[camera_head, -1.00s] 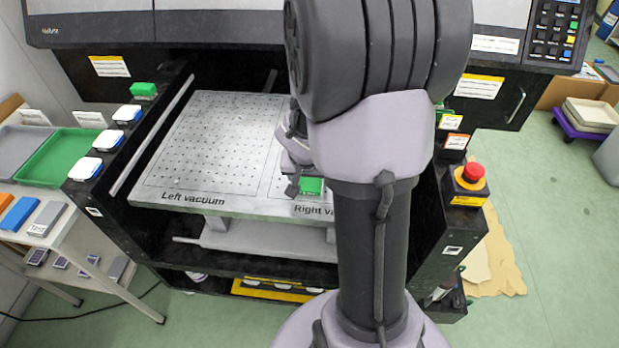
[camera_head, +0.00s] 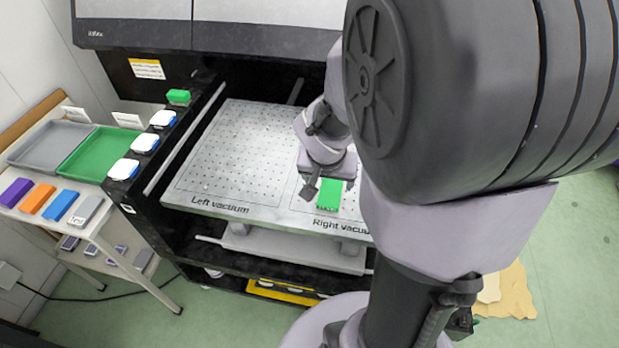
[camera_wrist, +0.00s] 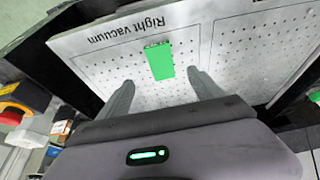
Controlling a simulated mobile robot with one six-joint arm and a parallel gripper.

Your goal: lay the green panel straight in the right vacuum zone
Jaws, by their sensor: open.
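The green panel (camera_head: 329,195) lies flat on the perforated right vacuum zone (camera_head: 352,209), near its front edge and the "Right vacuum" label. It also shows in the wrist view (camera_wrist: 160,62), near the label edge, inside the zone's outline. Its long side runs roughly front to back; I cannot tell exactly how straight it lies. My gripper (camera_head: 325,188) is just behind and beside the panel in the head view.
The left vacuum zone (camera_head: 235,150) is empty. White-and-blue buttons (camera_head: 145,143) and a green block (camera_head: 178,96) line the machine's left rail. A side table holds a green tray (camera_head: 98,154), a grey tray (camera_head: 50,143) and several coloured blocks. A red emergency button (camera_wrist: 12,116) is at the wrist view's left.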

